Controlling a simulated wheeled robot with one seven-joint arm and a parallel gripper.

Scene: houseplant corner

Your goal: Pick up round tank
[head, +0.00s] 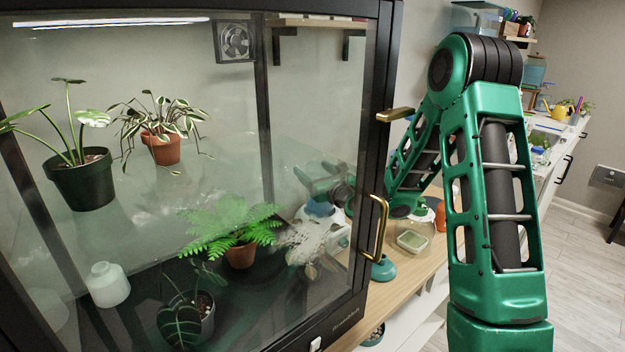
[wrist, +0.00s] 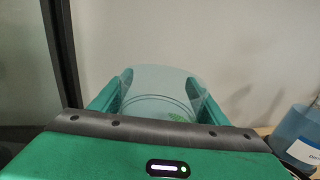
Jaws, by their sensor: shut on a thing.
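The round tank (wrist: 158,98) is a clear, pale glass vessel with a curved rim, seen in the wrist view. A bit of green shows through it near its lower right. My gripper (wrist: 160,82) has its two green fingers on opposite sides of the tank and is shut on it. The tank's lower part is hidden behind my gripper's body. In the head view, my arm bends down behind the right side of the glass cabinet. My gripper is only dimly visible there through the glass, and I cannot make out the held tank clearly.
The black-framed glass cabinet (head: 383,120) with brass handle (head: 378,228) stands close on the left, holding several potted plants. A blue labelled bottle (wrist: 298,132) is right of my gripper. On the wooden counter (head: 425,266) are a clear container (head: 412,241) and an orange item (head: 440,216).

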